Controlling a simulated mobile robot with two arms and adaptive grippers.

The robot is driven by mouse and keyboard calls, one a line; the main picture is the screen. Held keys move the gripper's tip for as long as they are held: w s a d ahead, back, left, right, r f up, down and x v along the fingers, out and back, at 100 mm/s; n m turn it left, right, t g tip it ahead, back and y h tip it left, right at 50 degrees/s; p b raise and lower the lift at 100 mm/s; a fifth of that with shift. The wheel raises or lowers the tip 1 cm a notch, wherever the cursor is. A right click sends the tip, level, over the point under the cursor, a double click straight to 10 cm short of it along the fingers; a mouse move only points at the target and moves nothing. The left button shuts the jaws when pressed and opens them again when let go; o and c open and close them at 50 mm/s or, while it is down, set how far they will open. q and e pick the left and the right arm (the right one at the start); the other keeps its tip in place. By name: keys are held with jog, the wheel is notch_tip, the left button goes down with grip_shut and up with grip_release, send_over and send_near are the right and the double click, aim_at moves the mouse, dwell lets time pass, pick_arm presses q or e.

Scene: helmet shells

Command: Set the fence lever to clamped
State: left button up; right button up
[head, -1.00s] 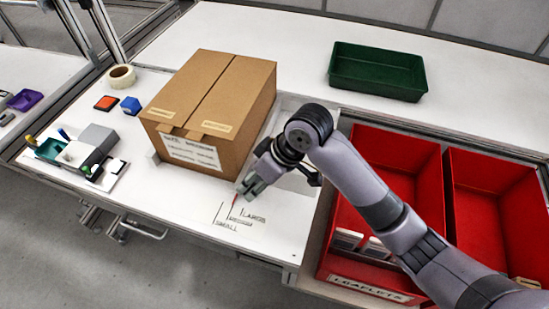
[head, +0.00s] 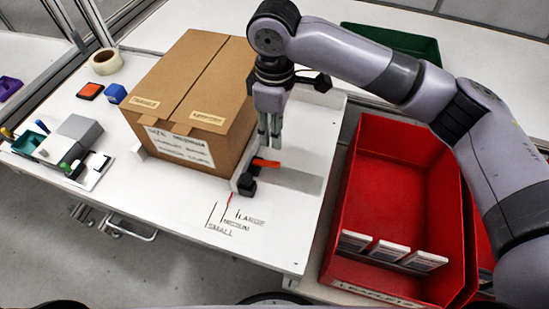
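The fence lever (head: 266,163) is a small orange handle beside a black block (head: 247,187), at the right side of the cardboard box. It points to the right. A thin red pointer (head: 230,198) lies near the printed scale reading SMALL, MEDIUM and LARGE (head: 236,222). My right gripper (head: 270,145) points down just above the lever, with its fingertips apart from it as far as I can see. Its fingers look close together, and I cannot tell whether they are shut. My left gripper is not in view.
The cardboard box (head: 190,95) stands directly left of the lever. A red bin (head: 385,200) holding several cards is to the right, under my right arm. A green tray (head: 420,47) is behind. The small gadget (head: 75,150), tape roll (head: 107,61) and blue block (head: 115,94) are at left.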

aim_at(274, 163)
notch_tip(274, 163, down, 12)
jog(key=shift+f, duration=0.2)
jog(key=shift+c, duration=0.5)
grip_shut()
